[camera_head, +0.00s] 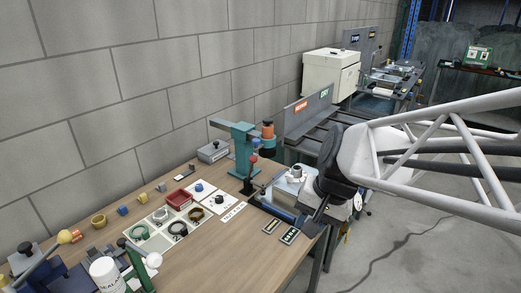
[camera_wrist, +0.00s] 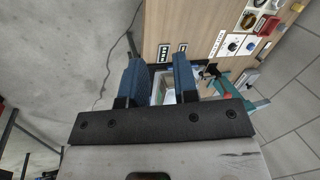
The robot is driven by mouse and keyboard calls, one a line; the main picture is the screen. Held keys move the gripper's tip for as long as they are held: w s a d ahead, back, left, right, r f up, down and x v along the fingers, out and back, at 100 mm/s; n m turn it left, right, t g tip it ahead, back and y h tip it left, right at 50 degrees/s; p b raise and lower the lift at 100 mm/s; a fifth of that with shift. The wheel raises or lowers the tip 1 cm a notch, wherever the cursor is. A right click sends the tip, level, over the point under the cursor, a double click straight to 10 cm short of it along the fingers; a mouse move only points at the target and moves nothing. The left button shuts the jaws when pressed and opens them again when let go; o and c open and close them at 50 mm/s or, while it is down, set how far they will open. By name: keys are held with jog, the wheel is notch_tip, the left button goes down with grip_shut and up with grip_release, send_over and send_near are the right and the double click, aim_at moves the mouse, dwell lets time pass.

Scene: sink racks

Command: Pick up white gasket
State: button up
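A pale ring that looks like the white gasket (camera_head: 160,215) lies in a compartment of the white parts tray (camera_head: 150,246) on the wooden bench. It is small and hard to make out against the pale tray. Neighbouring compartments hold a green ring (camera_head: 139,232), a black ring (camera_head: 178,230) and a brownish ring (camera_head: 196,214). My gripper (camera_wrist: 158,62) is open, with its two blue fingers apart and nothing held between them. It is beyond the right end of the bench, well away from the tray. In the wrist view the tray is only partly visible at the upper right.
Two dark labels (camera_head: 280,231) lie at the bench's right edge. A block wall runs behind; open floor lies right.

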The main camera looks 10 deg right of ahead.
jog(key=w+d+f+m+t+y, duration=0.25)
jog(key=w+m, duration=0.25)
jog(key=w, duration=0.4)
jog(key=w+d+f+m+t+y, duration=0.1)
jog(key=w+d+f+m+y, duration=0.15)
jog(key=w+m, duration=0.45)
jog(key=w+d+f+m+t+y, duration=0.15)
jog(key=w+f+m, duration=0.25)
jog(key=w, duration=0.6)
jog(key=m+t, duration=0.3)
jog(key=m, duration=0.3)
send_near(295, 185)
jog(key=w+r, duration=0.1)
jog(key=w+a+r, duration=0.1)
jog(key=r, duration=0.1)
jog(key=shift+a, duration=0.15)
jog(key=shift+x, duration=1.25)
jog(key=shift+f, duration=0.1)
jog(key=shift+x, duration=2.55)
jog(key=shift+s+a+f, duration=0.1)
